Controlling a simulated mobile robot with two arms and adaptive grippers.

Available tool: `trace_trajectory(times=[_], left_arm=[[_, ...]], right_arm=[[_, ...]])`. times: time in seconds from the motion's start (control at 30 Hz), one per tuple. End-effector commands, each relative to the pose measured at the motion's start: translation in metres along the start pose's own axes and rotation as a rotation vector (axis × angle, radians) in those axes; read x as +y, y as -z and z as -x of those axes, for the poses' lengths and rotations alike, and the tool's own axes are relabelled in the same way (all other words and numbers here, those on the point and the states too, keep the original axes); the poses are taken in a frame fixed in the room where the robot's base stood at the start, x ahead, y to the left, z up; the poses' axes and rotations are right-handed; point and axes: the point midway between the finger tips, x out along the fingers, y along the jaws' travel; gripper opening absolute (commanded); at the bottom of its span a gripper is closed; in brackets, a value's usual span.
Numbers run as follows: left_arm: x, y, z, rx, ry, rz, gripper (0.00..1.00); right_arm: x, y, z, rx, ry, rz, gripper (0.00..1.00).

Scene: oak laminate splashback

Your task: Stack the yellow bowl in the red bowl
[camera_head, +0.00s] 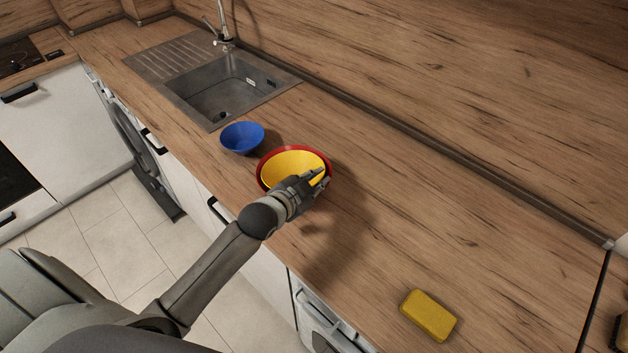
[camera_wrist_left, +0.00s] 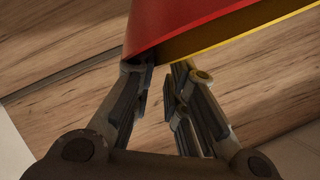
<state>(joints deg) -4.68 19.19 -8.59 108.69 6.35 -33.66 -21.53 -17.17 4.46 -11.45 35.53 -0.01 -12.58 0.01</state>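The yellow bowl (camera_head: 284,164) sits inside the red bowl (camera_head: 328,159) on the wooden counter, and the red rim shows around it. In the left wrist view the red bowl (camera_wrist_left: 190,18) fills the top, with a thin yellow edge of the yellow bowl (camera_wrist_left: 225,36) along its lower side. My left gripper (camera_head: 318,180) is at the near right rim of the bowls. In the left wrist view its fingers (camera_wrist_left: 160,78) stand slightly apart, with bare counter showing between them. Their tips are close to the bowls' edges; whether they touch is unclear. My right gripper is out of view.
A blue bowl (camera_head: 242,138) stands just left of the red bowl, near the sink (camera_head: 224,88) with its tap. A yellow sponge (camera_head: 428,314) lies at the front right of the counter. The counter between the bowls and the splashback is clear.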

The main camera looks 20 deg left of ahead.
Motion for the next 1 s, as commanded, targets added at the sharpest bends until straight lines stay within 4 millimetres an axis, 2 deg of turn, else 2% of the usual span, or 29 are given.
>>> trace_trajectory(times=[0.2,0.27,0.7,0.83,1.0], left_arm=[[-0.007,0.012,0.007,0.001,-0.002,0.001,0.15],[-0.004,0.007,0.014,-0.001,-0.003,0.0,0.15],[-0.004,0.007,0.09,-0.002,-0.003,-0.002,0.15],[-0.004,0.007,0.108,-0.002,-0.002,0.001,0.15],[-0.005,0.008,0.121,-0.002,-0.002,0.0,0.15]], right_arm=[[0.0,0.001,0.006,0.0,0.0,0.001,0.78],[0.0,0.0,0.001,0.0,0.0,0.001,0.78],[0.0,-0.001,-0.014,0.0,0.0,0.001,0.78],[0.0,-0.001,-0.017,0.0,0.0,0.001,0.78],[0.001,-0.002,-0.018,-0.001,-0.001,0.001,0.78]])
